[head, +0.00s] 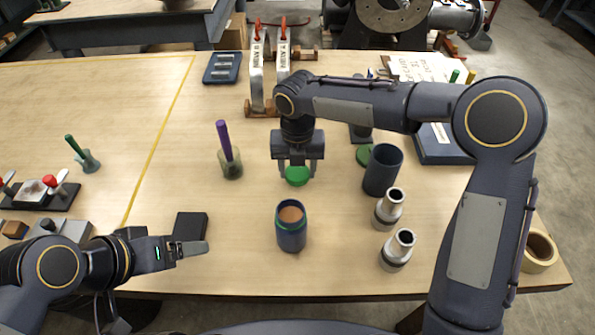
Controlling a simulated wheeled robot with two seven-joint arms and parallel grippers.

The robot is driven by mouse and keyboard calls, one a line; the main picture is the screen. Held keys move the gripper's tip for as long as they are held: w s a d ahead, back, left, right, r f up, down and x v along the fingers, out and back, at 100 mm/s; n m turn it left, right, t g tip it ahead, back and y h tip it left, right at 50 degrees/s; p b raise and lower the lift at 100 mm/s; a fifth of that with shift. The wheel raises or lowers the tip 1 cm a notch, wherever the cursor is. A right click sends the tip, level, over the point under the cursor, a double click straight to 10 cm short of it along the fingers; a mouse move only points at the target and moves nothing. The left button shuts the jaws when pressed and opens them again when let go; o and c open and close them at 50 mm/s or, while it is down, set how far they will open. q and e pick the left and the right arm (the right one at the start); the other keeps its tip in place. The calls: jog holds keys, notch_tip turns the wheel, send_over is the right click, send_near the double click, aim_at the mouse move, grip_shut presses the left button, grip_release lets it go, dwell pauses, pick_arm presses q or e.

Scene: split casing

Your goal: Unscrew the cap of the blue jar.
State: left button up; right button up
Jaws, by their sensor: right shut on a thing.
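The blue jar (291,238) stands upright near the front middle of the table. Its top is uncovered, with a green band around the neck and brown inside. My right gripper (297,170) points down and is shut on a green cap (297,177), behind the jar in the picture and apart from it. My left gripper (190,249) is at the lower left, left of the jar and holding nothing visible. Its fingers overlap in this view, so I cannot tell whether they are open.
A dark blue open cup (383,170) and two metal fittings (389,209) (397,251) stand right of the jar. A green disc (364,155) lies behind the cup. A black block (190,226) lies near my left gripper. A purple-handled tool stands in a holder (231,167).

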jog(key=shift+f, duration=0.85)
jog(key=shift+f, duration=0.1)
jog(key=o, duration=1.1)
